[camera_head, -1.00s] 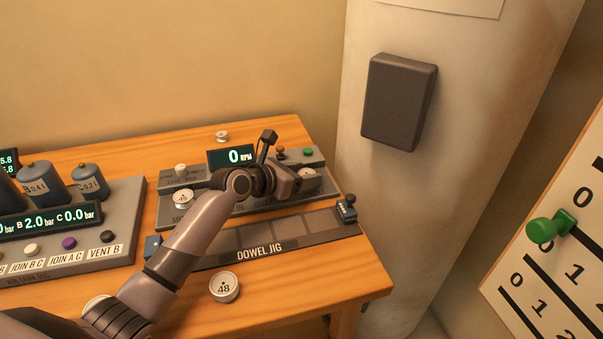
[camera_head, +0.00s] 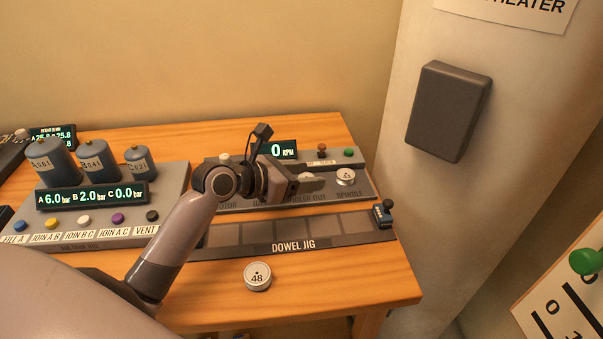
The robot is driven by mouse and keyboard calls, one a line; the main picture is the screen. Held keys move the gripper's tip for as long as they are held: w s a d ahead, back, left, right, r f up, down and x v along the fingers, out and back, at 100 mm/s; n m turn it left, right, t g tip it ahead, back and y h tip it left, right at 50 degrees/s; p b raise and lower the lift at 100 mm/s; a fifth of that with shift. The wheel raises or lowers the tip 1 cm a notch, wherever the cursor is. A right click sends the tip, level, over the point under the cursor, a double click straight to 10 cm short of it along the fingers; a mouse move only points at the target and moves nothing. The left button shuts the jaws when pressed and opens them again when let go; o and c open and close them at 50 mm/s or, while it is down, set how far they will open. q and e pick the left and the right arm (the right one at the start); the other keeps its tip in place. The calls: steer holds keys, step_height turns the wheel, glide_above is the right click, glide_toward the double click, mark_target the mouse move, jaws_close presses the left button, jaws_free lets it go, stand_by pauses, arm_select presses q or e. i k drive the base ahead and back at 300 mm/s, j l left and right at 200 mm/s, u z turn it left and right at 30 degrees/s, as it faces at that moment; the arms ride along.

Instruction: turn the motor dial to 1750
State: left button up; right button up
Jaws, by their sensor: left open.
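The motor drive unit (camera_head: 362,190) is a grey panel at the back right of the bench. Its display (camera_head: 275,150) reads 0 RPM. A small pale knob (camera_head: 224,158) stands at its back left; I cannot tell whether it is the motor dial. The MOTOR label is partly covered by my left arm, and the spot above it is hidden. My left gripper (camera_head: 314,180) is open over the panel's middle right, close to a pale disc (camera_head: 305,177); contact is unclear. A white numbered disc (camera_head: 345,176) sits at SPINDLE. My right gripper is not in view.
A dowel jig (camera_head: 340,228) lies in front of the panel, with a disc marked 48 (camera_head: 257,277) nearer me. Red (camera_head: 322,147) and green (camera_head: 348,152) buttons are at the panel's back right. A pressure console (camera_head: 165,185) stands left. A pillar rises at right.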

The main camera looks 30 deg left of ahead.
mark_target(225, 159)
steer(key=k+l, duration=0.3)
steer(key=k, duration=0.15)
steer(key=k+l, duration=0.3)
steer(key=k, duration=0.15)
